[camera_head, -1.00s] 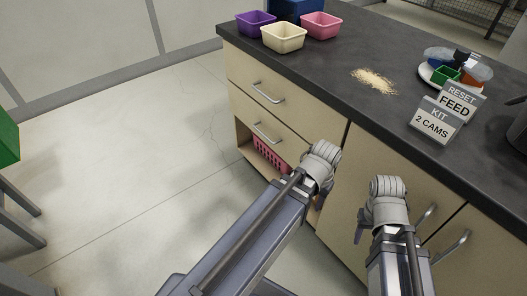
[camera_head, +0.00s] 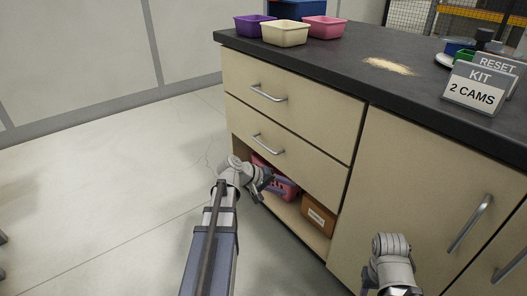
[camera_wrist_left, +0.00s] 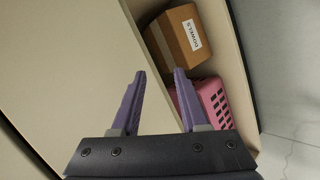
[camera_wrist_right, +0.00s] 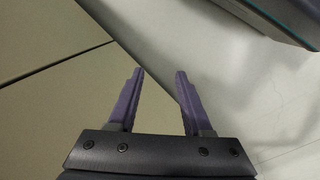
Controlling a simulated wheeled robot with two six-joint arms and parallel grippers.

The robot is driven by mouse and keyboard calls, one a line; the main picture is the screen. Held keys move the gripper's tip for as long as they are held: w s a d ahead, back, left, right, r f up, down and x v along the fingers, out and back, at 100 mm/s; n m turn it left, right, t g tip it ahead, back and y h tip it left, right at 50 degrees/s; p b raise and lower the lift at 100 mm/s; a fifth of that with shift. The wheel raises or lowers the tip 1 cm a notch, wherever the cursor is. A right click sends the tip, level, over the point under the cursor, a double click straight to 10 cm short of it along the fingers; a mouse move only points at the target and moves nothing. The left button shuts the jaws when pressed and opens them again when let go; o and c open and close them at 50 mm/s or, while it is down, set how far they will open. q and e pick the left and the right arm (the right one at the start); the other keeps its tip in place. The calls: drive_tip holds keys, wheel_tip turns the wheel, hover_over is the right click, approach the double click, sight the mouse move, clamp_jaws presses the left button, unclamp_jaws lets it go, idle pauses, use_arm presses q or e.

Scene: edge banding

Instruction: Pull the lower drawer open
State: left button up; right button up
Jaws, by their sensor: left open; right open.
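The lower drawer (camera_head: 285,143) is a beige panel with a silver bar handle (camera_head: 268,144), below the upper drawer (camera_head: 300,103). Both drawers look shut. My left gripper (camera_head: 262,187) is below and in front of the lower drawer, near the open shelf, apart from the handle. In the left wrist view its purple fingers (camera_wrist_left: 159,88) are spread and empty, with a beige panel edge and the shelf ahead. My right gripper shows in the right wrist view (camera_wrist_right: 160,88), open and empty; in the head view its fingers are hidden, low before the cabinet door.
The open shelf (camera_head: 297,215) holds a pink basket (camera_head: 284,188) and a cardboard box (camera_head: 318,216). A cabinet door handle (camera_head: 470,223) sticks out at the right. The dark countertop (camera_head: 330,64) carries bins and signs.

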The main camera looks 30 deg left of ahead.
sight(263, 145)
use_arm(q)
drive_tip(key=w+a+r+n+t+y, duration=0.1)
drive_tip(key=a+r+n+t, duration=0.25)
drive_tip(key=a, duration=0.45)
drive_tip(key=a+r+n+t, duration=0.25)
drive_tip(key=a+r, duration=0.25)
drive_tip(key=a, duration=0.3)
drive_tip(key=shift+m, duration=0.3)
drive_tip(key=shift+r+b+x, duration=0.15)
drive_tip(key=shift+b+x, duration=0.25)
drive_tip(key=shift+x, duration=1.65)
drive_tip(key=shift+r+b+x, duration=0.2)
drive_tip(key=shift+b+x, duration=0.2)
drive_tip(key=shift+x, duration=1.65)
clamp_jaws()
